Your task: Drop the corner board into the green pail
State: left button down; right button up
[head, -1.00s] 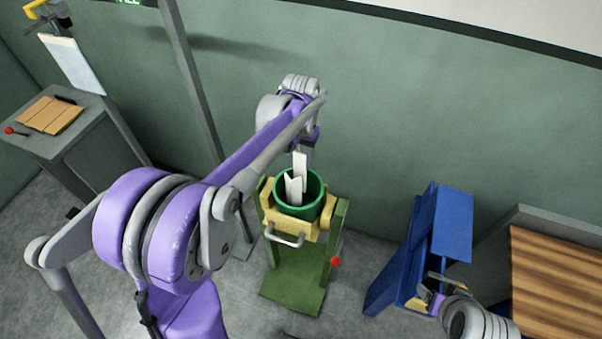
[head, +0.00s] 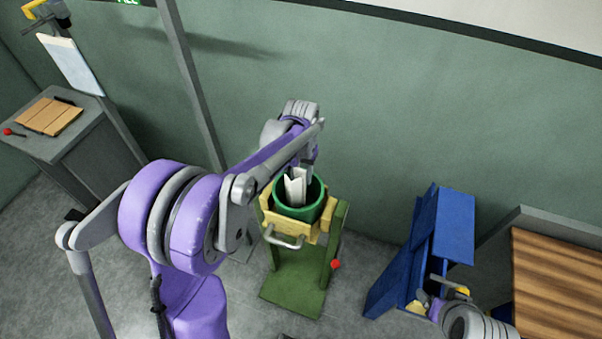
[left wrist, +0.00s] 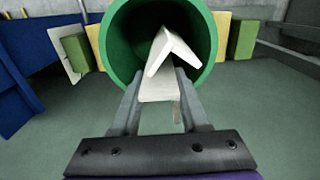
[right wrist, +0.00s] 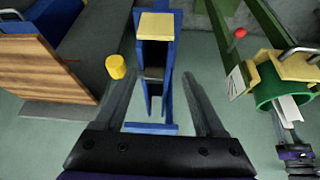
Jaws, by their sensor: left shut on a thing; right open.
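The white, angled corner board (head: 296,188) is at the mouth of the green pail (head: 307,212), which sits in a yellow holder on a green stand. My left gripper (head: 303,168) is shut on the board. In the left wrist view the board (left wrist: 163,88) points into the opening of the pail (left wrist: 108,40), with its far end inside the rim. In the right wrist view the board (right wrist: 288,108) also shows in the pail (right wrist: 264,95). My right gripper (right wrist: 158,85) is open and empty, by the blue stand at the right.
The blue stand (head: 452,225) stands right of the green stand, beside a wood-topped bench (head: 560,280). A red knob (head: 335,264) sticks out from the green stand. A grey cabinet (head: 75,150) with a cardboard piece (head: 50,116) is at the left.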

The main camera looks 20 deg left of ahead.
pick_arm(q)
jog(key=shift+f, duration=0.35)
jog(key=shift+c, duration=2.1)
grip_release()
jog(key=shift+r, duration=0.1)
